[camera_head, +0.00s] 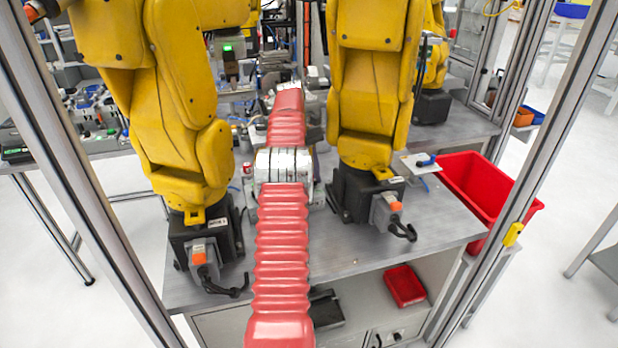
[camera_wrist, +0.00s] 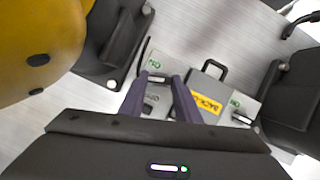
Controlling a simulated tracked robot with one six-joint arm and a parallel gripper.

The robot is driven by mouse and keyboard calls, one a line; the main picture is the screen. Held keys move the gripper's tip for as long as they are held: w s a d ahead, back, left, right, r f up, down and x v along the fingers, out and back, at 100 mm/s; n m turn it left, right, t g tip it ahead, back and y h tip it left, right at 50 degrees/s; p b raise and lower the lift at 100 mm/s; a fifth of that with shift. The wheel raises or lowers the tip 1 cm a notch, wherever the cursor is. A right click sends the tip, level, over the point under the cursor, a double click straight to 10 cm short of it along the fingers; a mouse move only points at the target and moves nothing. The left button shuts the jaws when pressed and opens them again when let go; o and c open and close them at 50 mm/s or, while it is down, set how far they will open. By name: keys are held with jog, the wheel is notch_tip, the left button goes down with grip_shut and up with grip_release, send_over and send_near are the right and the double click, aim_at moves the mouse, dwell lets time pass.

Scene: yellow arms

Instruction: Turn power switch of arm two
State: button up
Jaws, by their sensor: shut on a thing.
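In the wrist view, a small switch (camera_wrist: 155,77) with a pale handle and a green label sits at the left of a grey panel area. The two dark purple fingers of my gripper (camera_wrist: 159,81) are at it, one tip on either side, and the jaws are shut on it. How far the handle is turned is hard to tell. A second similar switch (camera_wrist: 241,118) with a green label is at the right, apart from the fingers. In the head view my red-sleeved arm reaches between two yellow arms (camera_head: 180,100), (camera_head: 370,80); my gripper is hidden there.
A yellow label (camera_wrist: 206,104) and a dark loop handle (camera_wrist: 208,68) lie between the switches. Dark arm bases flank my gripper closely. In the head view, a large red bin (camera_head: 485,195) and metal posts (camera_head: 85,190) bound the grey table (camera_head: 350,255).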

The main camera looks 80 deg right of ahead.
jog(key=shift+s+f+m, duration=0.1)
jog(key=shift+s+m, duration=0.15)
jog(key=shift+m, duration=0.05)
jog(key=o, duration=0.8)
jog(key=shift+o, duration=1.2)
jog(key=shift+w, duration=0.1)
jog(key=shift+c, duration=0.3)
